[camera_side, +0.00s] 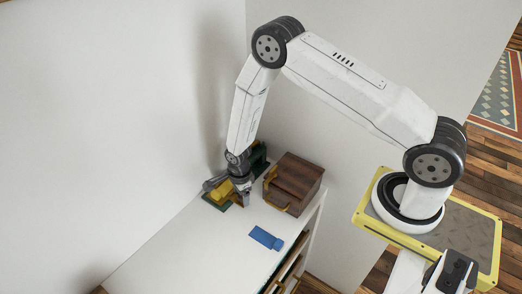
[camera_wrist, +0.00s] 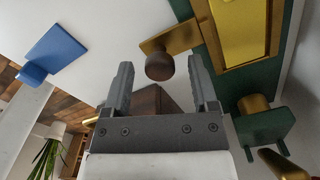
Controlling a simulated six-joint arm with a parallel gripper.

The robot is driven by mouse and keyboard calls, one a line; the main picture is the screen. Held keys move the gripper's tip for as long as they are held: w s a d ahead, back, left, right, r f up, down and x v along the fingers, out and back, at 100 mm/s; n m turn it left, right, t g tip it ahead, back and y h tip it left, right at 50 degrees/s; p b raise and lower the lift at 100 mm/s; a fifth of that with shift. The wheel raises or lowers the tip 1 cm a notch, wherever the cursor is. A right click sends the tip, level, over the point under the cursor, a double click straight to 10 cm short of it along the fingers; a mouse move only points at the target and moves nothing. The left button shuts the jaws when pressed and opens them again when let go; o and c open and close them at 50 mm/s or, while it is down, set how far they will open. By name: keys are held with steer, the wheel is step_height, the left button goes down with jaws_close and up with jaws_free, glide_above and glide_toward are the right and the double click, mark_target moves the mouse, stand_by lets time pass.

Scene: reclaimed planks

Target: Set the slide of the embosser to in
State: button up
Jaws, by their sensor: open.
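The embosser (camera_side: 216,196) stands at the far end of the white cabinet top, green and brass-yellow, partly hidden behind my gripper (camera_side: 246,198). In the wrist view the embosser (camera_wrist: 283,35) fills the upper right, a green body with a brass plate. Its brass slide (camera_wrist: 178,38) sticks out to the left and carries a dark round knob (camera_wrist: 160,67). My gripper (camera_wrist: 160,62) is open, and the knob appears in the gap between its two fingers, with space on both sides. I cannot tell whether either finger touches it or how far the slide is in.
A dark wooden box (camera_side: 297,179) with a yellow handle stands right of my gripper. A blue object (camera_side: 266,238) lies nearer on the white top (camera_side: 185,250); it also shows in the wrist view (camera_wrist: 57,47). The white wall is close behind the embosser. The left part of the top is clear.

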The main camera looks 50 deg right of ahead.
steer(key=shift+c, duration=0.2)
jaws_close()
stand_by(1.1)
